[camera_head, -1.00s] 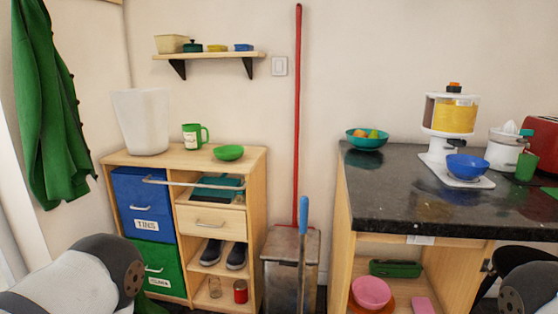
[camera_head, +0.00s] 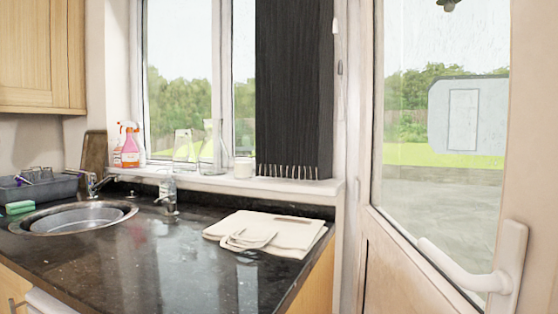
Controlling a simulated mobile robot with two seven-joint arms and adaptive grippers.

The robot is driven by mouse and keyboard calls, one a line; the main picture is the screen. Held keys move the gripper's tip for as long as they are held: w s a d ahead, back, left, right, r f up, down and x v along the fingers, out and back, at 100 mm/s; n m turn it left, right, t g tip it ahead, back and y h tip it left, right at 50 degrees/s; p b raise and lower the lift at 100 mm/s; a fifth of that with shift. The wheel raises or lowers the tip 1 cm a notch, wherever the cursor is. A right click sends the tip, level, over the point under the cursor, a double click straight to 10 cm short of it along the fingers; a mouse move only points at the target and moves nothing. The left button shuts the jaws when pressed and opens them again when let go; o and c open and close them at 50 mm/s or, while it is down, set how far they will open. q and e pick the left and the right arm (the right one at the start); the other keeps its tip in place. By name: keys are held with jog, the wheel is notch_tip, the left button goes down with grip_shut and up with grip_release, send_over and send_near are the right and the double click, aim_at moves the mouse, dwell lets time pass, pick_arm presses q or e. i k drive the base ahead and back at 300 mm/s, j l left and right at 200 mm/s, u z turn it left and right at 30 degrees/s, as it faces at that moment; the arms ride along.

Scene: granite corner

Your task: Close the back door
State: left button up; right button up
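The back door (camera_head: 380,262) fills the right side of the head view. It has a pale frame, a large glass pane (camera_head: 440,150) and a wooden lower panel. A white lever handle (camera_head: 480,278) is on its right edge, low in the view. I cannot tell for sure whether the door stands open or shut. Outdoors shows through the glass. Neither of my grippers is in view.
A dark granite counter (camera_head: 185,262) runs along the left, with a round sink (camera_head: 80,216), a tap (camera_head: 168,192) and folded cloths (camera_head: 268,232). A window (camera_head: 185,85) with a dark blind (camera_head: 293,90) is behind it. Spray bottles (camera_head: 130,148) stand on the sill.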

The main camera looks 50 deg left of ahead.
aim_at(392, 274)
jog(key=u, duration=1)
jog(key=i+l, duration=0.05)
